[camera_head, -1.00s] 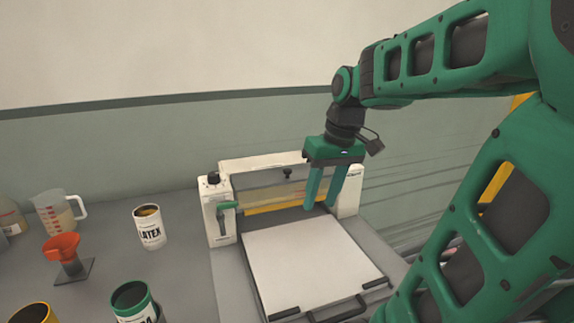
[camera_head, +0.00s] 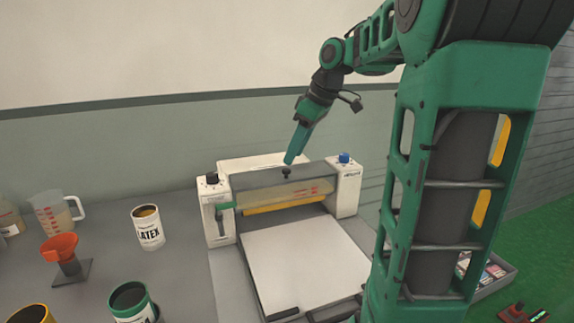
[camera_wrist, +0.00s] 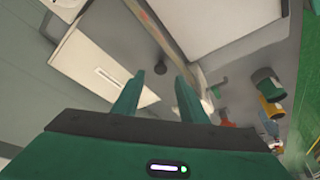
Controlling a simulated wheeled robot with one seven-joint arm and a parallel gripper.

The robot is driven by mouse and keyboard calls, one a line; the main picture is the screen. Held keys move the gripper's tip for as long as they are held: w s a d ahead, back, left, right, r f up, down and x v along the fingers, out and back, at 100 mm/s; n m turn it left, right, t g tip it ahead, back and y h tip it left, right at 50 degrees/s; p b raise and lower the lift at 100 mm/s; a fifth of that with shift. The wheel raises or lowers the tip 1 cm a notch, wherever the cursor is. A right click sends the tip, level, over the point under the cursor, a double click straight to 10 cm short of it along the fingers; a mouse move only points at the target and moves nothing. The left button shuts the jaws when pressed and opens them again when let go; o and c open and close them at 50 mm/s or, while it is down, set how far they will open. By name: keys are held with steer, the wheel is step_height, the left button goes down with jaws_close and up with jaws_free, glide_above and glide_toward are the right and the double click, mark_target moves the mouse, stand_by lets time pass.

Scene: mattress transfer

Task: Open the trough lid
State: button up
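The trough lid (camera_head: 262,179) is a grey panel across the top of the white machine, between its two end housings, and looks closed. A small dark knob (camera_head: 286,172) stands on it; the knob also shows in the wrist view (camera_wrist: 160,66). My gripper (camera_head: 289,160) is just above the knob in the head view, pointing down and seen edge-on. In the wrist view my gripper (camera_wrist: 161,82) has its two green fingers apart with nothing between them, and the knob lies a little beyond the tips.
A white flat sheet (camera_head: 300,265) lies on the machine's bed in front. A LATEX can (camera_head: 148,228), an orange funnel (camera_head: 62,250), a measuring jug (camera_head: 55,212) and a green can (camera_head: 132,300) stand on the grey table to the left. A blue knob (camera_head: 344,158) tops the right housing.

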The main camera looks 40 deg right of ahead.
mark_target(286, 169)
steer(key=shift+x, duration=2.35)
jaws_close()
